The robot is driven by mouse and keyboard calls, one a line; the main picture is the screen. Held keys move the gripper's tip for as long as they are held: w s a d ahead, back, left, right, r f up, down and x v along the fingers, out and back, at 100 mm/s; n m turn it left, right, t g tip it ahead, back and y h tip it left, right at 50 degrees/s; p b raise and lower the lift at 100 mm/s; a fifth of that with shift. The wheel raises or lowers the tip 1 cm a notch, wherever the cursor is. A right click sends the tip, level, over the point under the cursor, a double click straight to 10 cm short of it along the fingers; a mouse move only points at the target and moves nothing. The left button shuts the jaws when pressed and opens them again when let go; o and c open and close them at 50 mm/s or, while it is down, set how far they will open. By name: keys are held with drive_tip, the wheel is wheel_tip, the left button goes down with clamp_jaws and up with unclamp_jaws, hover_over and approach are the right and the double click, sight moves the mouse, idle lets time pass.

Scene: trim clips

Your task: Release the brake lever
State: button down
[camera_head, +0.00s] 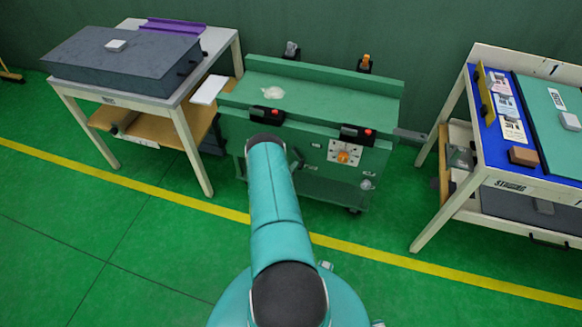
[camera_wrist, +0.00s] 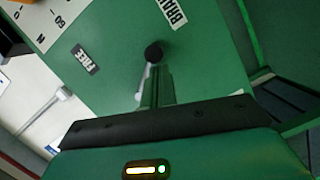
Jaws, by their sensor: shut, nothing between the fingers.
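The brake lever shows in the wrist view as a black round knob (camera_wrist: 153,53) on a thin grey rod, against a green panel (camera_wrist: 205,65). A FREE label (camera_wrist: 85,60) is left of the knob, and a partly cut-off label reading "BRA" (camera_wrist: 171,11) is above it. My gripper (camera_wrist: 158,72) is shut and empty. Its fingertips are just below the knob in the picture, overlapping the view of the rod; I cannot tell whether they touch. In the head view my arm hides the gripper and part of the green machine (camera_head: 320,95).
In the head view, a white table with a grey case (camera_head: 120,65) stands left of the machine. A blue-topped table (camera_head: 535,175) stands at the right. A round orange knob on a white dial (camera_head: 344,156) is on the machine's front.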

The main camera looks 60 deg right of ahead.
sight(300, 170)
drive_tip(key=shift+s+r+n, duration=0.15)
drive_tip(key=shift+s+n, duration=0.25)
drive_tip(key=shift+n, duration=0.5)
drive_tip(key=shift+s+r+n+h, duration=0.1)
drive_tip(key=shift+s+n+h, duration=0.05)
drive_tip(key=shift+n+h, duration=0.2)
drive_tip(key=n, duration=0.1)
drive_tip(key=s+n, duration=0.1)
drive_tip(key=n, duration=0.1)
drive_tip(key=shift+s+d+r+h, duration=0.1)
drive_tip(key=shift+d+r+h, duration=0.05)
drive_tip(key=shift+r+h, duration=0.25)
drive_tip(key=n, duration=0.1)
drive_tip(key=s+r+n, duration=0.1)
drive_tip(key=n, duration=0.1)
drive_tip(key=n+h, duration=0.1)
drive_tip(key=shift+s+d+r+n, duration=0.1)
drive_tip(key=shift+s+r+n, duration=0.05)
drive_tip(key=shift+r+n, duration=0.2)
drive_tip(key=shift+f, duration=0.1)
